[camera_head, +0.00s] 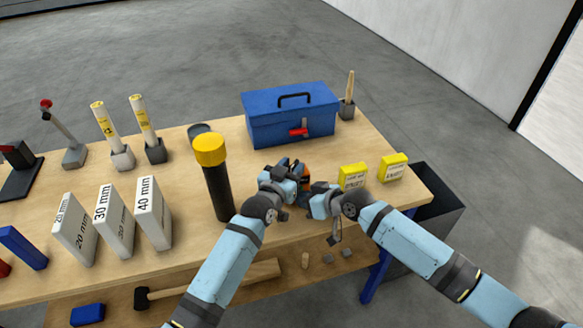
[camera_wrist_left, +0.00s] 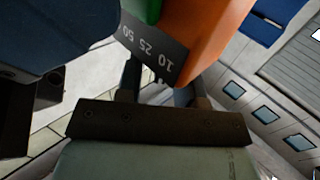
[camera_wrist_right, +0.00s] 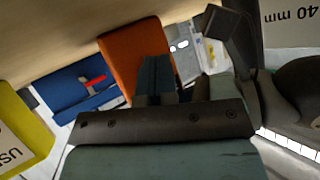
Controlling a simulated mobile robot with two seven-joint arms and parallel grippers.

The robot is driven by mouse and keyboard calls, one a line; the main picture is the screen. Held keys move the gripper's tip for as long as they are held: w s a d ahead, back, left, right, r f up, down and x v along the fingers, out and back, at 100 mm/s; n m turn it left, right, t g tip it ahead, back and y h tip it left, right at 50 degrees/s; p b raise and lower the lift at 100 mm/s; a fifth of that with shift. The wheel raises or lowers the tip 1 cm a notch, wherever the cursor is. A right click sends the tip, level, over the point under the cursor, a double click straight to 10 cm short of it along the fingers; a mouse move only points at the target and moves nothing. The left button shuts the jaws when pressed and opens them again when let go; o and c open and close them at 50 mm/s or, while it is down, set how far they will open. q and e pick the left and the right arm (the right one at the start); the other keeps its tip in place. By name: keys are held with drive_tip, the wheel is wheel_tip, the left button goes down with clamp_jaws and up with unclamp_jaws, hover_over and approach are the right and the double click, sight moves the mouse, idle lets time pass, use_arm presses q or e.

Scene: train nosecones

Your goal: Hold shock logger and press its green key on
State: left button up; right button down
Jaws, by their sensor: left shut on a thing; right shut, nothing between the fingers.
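The shock logger is an orange box (camera_head: 305,172), held above the table and mostly hidden by my grippers in the head view. In the left wrist view its orange body (camera_wrist_left: 205,40) has a dark panel marked 10, 25, 50 and a green part, likely the green key (camera_wrist_left: 143,9), at the top edge. My left gripper (camera_head: 289,171) is shut on the logger. My right gripper (camera_head: 312,188) is shut and empty, close beside it. In the right wrist view, its closed fingertips (camera_wrist_right: 154,75) overlap the orange body (camera_wrist_right: 130,48); contact cannot be told.
A blue toolbox (camera_head: 290,118) stands behind the grippers. Two yellow boxes (camera_head: 353,176) (camera_head: 395,167) are right of them. A black cylinder with a yellow cap (camera_head: 217,190) stands close left. White thickness blocks (camera_head: 152,215) are further left. A mallet (camera_head: 205,285) lies on the lower shelf.

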drive_tip(key=shift+s+d, duration=0.15)
drive_tip(key=shift+s, duration=0.3)
drive_tip(key=shift+s, duration=0.1)
drive_tip(key=s, duration=0.1)
drive_tip(key=s+d, duration=0.1)
drive_tip(key=s, duration=0.1)
drive_tip(key=s+d, duration=0.1)
drive_tip(key=s, duration=0.1)
drive_tip(key=shift+s, duration=0.25)
use_arm(q)
drive_tip(key=o, duration=1.2)
drive_tip(key=shift+c, duration=0.2)
